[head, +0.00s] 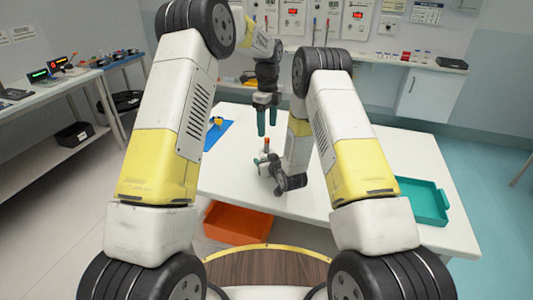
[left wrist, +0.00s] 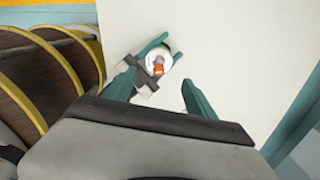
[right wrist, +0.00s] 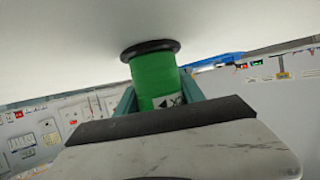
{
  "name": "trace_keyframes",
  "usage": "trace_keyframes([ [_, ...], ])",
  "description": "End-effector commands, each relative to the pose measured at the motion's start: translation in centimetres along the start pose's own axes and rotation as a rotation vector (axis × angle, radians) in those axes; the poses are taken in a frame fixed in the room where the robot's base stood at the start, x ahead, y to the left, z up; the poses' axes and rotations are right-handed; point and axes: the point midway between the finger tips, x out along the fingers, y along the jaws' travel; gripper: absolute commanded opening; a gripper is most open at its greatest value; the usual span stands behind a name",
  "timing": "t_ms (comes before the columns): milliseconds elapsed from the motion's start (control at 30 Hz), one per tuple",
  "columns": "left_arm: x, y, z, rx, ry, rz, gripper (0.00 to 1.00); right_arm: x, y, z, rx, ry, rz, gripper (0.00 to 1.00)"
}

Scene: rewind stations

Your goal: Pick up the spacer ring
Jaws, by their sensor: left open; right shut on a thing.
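My left gripper (head: 267,122) hangs open and empty, pointing down above the white table. In the left wrist view its open fingers (left wrist: 157,95) are on the near side of a round white ring-like top (left wrist: 153,60) with an orange-red piece (left wrist: 158,69) at its middle. I cannot tell for sure whether this white round is the spacer ring. My right gripper (right wrist: 157,100) is shut on a green cylinder (right wrist: 153,78) with a black flange (right wrist: 150,49) and a white label. In the head view the orange-red tip (head: 266,144) rises at the right gripper (head: 264,160).
The white table (head: 335,218) has bare room around the grippers. A blue mat (head: 212,136) with a small yellow thing (head: 217,121) is at left. A teal tray (head: 424,202) is at right. An orange bin (head: 236,224) is below the front edge.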

Motion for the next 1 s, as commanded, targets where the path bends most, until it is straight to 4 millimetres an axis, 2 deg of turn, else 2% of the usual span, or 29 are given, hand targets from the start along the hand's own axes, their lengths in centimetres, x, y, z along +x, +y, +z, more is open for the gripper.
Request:
trace_keyframes([
  [133, 2.8, 0.1, 0.0, 0.000, 0.001, 0.002, 0.64, 0.0, 0.0, -0.1, 0.000, 0.001, 0.000, 0.00],
  [367, 4.5, 0.1, 0.0, -0.002, 0.002, 0.000, 0.64, 0.0, 0.0, -0.1, 0.000, 0.001, 0.000, 0.00],
  [700, 9.1, 0.3, 0.1, -0.002, 0.002, 0.000, 0.64, 0.0, 0.0, -0.1, 0.000, 0.001, 0.000, 0.00],
  [1000, 9.5, 0.2, 0.1, -0.003, 0.003, -0.003, 0.62, 0.0, 0.0, -0.1, 0.000, 0.001, 0.000, 0.00],
])
